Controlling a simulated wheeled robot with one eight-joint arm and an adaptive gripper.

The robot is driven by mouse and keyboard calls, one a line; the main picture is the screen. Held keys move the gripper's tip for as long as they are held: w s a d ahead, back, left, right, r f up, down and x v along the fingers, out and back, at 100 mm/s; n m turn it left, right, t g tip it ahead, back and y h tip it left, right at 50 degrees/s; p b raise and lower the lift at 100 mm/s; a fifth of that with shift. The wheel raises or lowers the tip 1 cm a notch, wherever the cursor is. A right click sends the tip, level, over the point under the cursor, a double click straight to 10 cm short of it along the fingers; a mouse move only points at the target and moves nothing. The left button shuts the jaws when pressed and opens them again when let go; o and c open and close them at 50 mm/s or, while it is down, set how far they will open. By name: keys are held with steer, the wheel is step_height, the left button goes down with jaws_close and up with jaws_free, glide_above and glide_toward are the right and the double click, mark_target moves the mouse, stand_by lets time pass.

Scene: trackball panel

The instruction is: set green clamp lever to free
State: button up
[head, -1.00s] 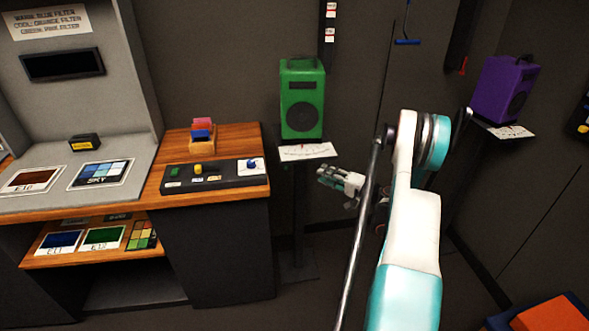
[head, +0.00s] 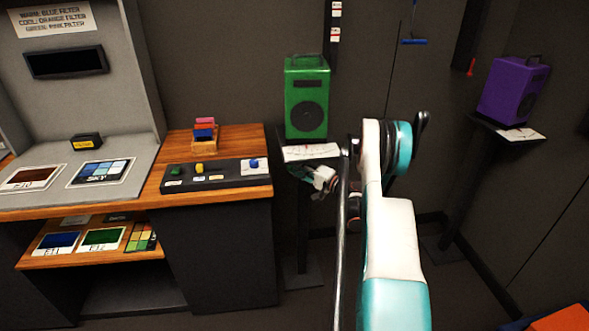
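No green clamp lever can be made out clearly. The green speaker (head: 306,98) stands upright on a dark pole stand (head: 303,235), with a white paper (head: 311,152) at its foot. My gripper (head: 313,175) is just below that paper, beside or in front of the stand's upper pole. Its fingers are small and partly dark here, so I cannot tell whether they are open or touching anything. A small green knob (head: 176,171) sits at the left of the black control panel (head: 215,180), well left of my gripper.
The wooden desk (head: 240,140) is left of the stand. A purple speaker (head: 513,90) stands on another pole stand at right. A red lever (head: 471,67) and a blue handle (head: 412,41) are at the back wall. An orange surface (head: 560,318) is at bottom right.

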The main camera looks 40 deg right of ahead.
steer(key=shift+x, duration=0.75)
steer(key=shift+c, duration=0.6)
jaws_close()
steer(key=f+n+g, duration=0.1)
steer(key=f+n+g+h, duration=0.1)
steer(key=g, duration=0.1)
steer(key=shift+s+d+n+p, duration=0.2)
steer(key=shift+d+n+p, duration=0.15)
steer(key=shift+n, duration=0.05)
steer(key=shift+o, duration=0.6)
jaws_free()
